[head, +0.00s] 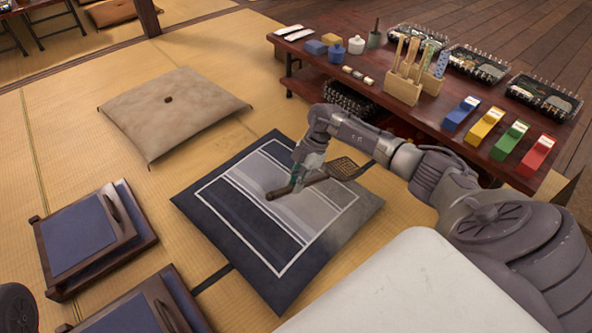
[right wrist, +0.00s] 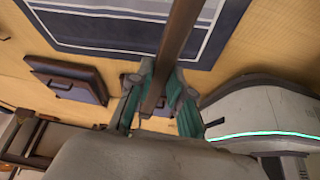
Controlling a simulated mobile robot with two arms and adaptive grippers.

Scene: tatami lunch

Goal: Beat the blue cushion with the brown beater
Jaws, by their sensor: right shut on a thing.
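The blue cushion (head: 235,222), with white lines and a grey-lavender panel, lies flat on the tatami in the middle of the head view. Its edge shows at the top of the right wrist view (right wrist: 215,45). My right gripper (head: 298,178) is over the cushion and is shut on the handle of the brown beater (head: 279,193). The beater's woven head (head: 346,168) points right, over the cushion's right part. In the right wrist view the brown shaft (right wrist: 180,35) runs up between the fingers. Whether the beater touches the cushion cannot be told. My left gripper is not in view.
A beige cushion (head: 175,108) lies behind the blue one. Two dark wooden stands with blue tops (head: 82,240) are at the left and front left. A low red-brown table (head: 420,118) with boxes, pots and utensils stands at the back right. Tatami between the cushions is clear.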

